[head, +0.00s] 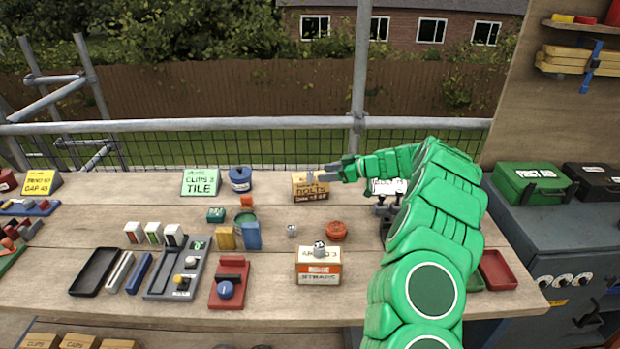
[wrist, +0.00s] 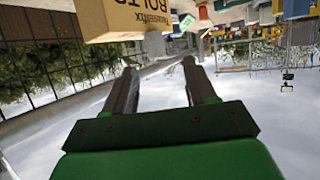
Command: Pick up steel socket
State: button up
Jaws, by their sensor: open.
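A small grey metal piece (head: 292,231) stands on the bench left of the red-orange round tin. A second grey metal piece (head: 319,249) sits on top of a cardboard box (head: 319,266) at the bench's front middle. Either could be the steel socket; they are too small to tell. My gripper (head: 322,174) is open and empty, beside the bolts box (head: 309,188) at the back of the bench, well behind both pieces. In the wrist view, my gripper's two fingers (wrist: 159,68) are spread with nothing between them. The bolts box also shows there (wrist: 122,18), near the fingertips.
A red-orange tin (head: 336,231), a blue tin (head: 240,179) and a green clips sign (head: 201,182) stand on the bench. Blue and yellow boxes, a grey tray (head: 178,270) and a red tray (head: 230,284) fill the left middle. A scaffold rail (head: 230,125) runs behind.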

aim_at(310, 172)
jog(key=shift+w+x, duration=0.15)
jog(key=shift+x, duration=1.75)
jog(key=shift+w+x, duration=0.15)
jog(key=shift+x, duration=1.8)
jog(key=shift+d+f, duration=0.1)
jog(key=shift+d, duration=0.05)
grip_shut()
